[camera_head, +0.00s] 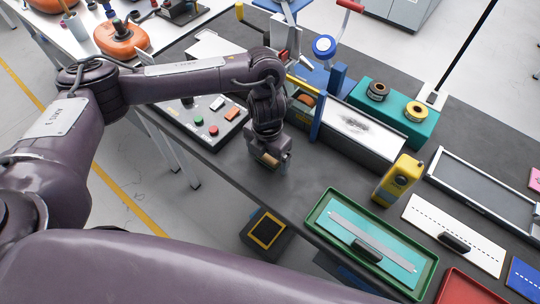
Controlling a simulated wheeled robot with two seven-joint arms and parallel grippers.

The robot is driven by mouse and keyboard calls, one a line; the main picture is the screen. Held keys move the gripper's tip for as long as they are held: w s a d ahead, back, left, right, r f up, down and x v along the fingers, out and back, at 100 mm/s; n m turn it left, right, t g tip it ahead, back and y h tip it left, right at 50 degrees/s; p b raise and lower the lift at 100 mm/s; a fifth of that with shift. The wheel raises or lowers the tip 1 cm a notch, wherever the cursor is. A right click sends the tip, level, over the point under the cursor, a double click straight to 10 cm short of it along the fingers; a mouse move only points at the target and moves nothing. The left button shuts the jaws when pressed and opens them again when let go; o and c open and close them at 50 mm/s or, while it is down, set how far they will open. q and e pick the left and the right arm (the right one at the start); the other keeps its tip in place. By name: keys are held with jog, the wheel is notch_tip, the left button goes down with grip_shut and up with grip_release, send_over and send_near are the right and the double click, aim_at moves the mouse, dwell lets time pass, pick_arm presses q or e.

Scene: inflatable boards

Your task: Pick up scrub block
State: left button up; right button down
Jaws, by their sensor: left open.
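My left gripper (268,162) points down over the dark bench, left of the green tray. It is open, and a small tan patch shows at its jaws; I cannot tell whether that is a separate object. No item is clearly recognisable as the scrub block. A dark block (367,250) lies across a grey strip in the green tray (318,208). Another dark block (454,243) lies on a white board with a dashed line. Both are apart from the gripper. My right gripper is out of view.
A yellow device (398,180) stands behind the green tray. A long metal-edged box (350,128) and teal block (392,112) stand behind the gripper. A control panel (206,122) with buttons lies left of it. Bare bench surrounds the gripper's front and right.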

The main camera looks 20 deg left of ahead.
aim_at(268, 156)
pick_arm(q)
jog(key=shift+f, duration=0.15)
jog(key=c, duration=1.1)
jog(key=shift+w+r, duration=0.1)
jog(key=shift+r, duration=0.65)
notch_tip(268, 156, up, 19)
jog(key=shift+f+p, duration=0.2)
jog(key=shift+p, duration=1.05)
